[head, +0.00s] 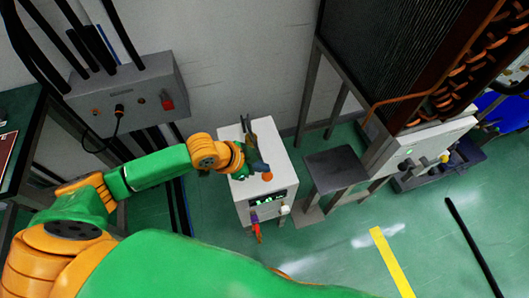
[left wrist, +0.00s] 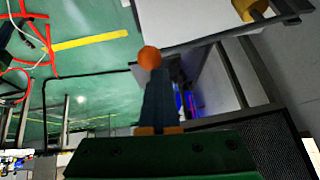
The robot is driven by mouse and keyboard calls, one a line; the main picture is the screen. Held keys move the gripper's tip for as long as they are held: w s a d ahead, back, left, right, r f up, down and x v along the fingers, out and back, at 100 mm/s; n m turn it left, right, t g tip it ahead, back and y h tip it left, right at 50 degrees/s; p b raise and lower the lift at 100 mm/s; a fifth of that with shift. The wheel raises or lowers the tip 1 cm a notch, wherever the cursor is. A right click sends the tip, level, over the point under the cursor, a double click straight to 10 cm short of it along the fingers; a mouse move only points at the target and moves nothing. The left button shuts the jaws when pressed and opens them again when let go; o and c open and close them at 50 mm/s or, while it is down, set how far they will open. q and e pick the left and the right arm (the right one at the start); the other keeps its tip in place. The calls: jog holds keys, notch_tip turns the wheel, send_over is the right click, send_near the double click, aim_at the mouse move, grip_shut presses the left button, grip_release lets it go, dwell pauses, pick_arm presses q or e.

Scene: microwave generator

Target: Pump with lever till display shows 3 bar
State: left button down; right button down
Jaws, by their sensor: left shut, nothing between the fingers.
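A white pump box (head: 284,160) stands on the floor in the middle of the head view. Its front has a small dark display (head: 266,199) with green digits too small to read. A dark lever (head: 247,132) with an orange ball knob (head: 267,176) lies over the box top. The knob (left wrist: 150,57) and the lever bar (left wrist: 215,37) also show in the left wrist view. My left gripper (head: 260,166) is shut and empty, its fingertips (left wrist: 161,75) right by the knob; I cannot tell whether they touch. My right gripper is not in view.
A grey wall box (head: 130,95) with cables is at the upper left. A dark stool-like stand (head: 335,168) is right of the pump box, beside a large rack (head: 395,50). Small coloured fittings (head: 257,228) stick out of the box front.

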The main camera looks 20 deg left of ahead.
aim_at(265, 178)
pick_arm(q)
jog(key=shift+s+d+f+b, duration=0.15)
jog(key=shift+s+f+b, duration=0.1)
jog(key=shift+f, duration=0.35)
jog(key=shift+s+d+f+b, duration=0.15)
jog(key=shift+s+f+b, duration=0.05)
jog(key=shift+f, duration=0.35)
jog(key=shift+s+d+f+b, duration=0.15)
jog(key=shift+s+f+b, duration=0.1)
jog(key=shift+f, duration=0.35)
dwell(1.5)
dwell(0.4)
jog(key=w+a+r+p, duration=0.2)
jog(key=w+r+p, duration=0.2)
jog(key=r+p, duration=0.5)
jog(key=shift+a+r, duration=0.35)
jog(key=shift+r, duration=0.45)
dwell(0.4)
jog(key=r+p, duration=0.1)
jog(key=w+r+p, duration=0.1)
jog(key=r, duration=0.1)
jog(key=a+r+p, duration=0.1)
jog(key=shift+w+r, duration=0.3)
jog(key=shift+w, duration=0.05)
dwell(0.5)
